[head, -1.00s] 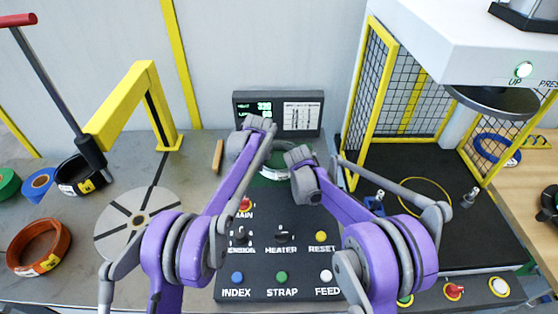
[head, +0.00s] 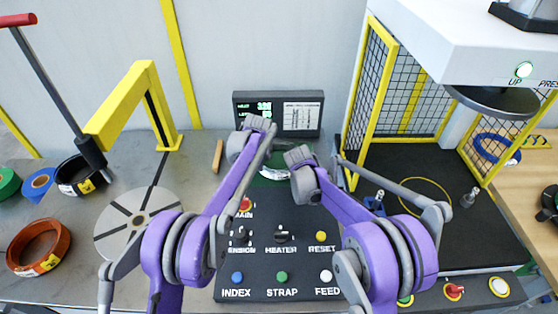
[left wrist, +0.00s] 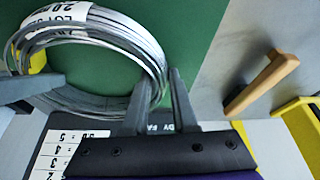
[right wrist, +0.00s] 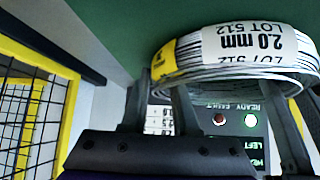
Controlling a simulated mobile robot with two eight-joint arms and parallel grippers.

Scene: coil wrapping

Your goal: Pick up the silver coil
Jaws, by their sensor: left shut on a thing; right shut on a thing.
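The silver coil (head: 284,184) is mostly hidden behind my grippers in the head view. In the left wrist view the coil (left wrist: 95,50) is a ring of grey wire with a white label. In the right wrist view its label (right wrist: 245,42) reads 2.0 mm, LOT 512, beside a yellow patch. My left gripper (left wrist: 162,95) is shut on one side of the ring. My right gripper (right wrist: 160,98) is shut on another side. The fingertips are hidden from the head camera by the wrists.
A control panel (head: 265,264) with buttons lies below my arms. A display (head: 278,114) stands behind. An orange coil (head: 38,247), a dark coil (head: 72,178) and a round turntable (head: 135,222) are at left. A yellow-framed mesh cage (head: 372,100) and press plate (head: 495,98) stand at right.

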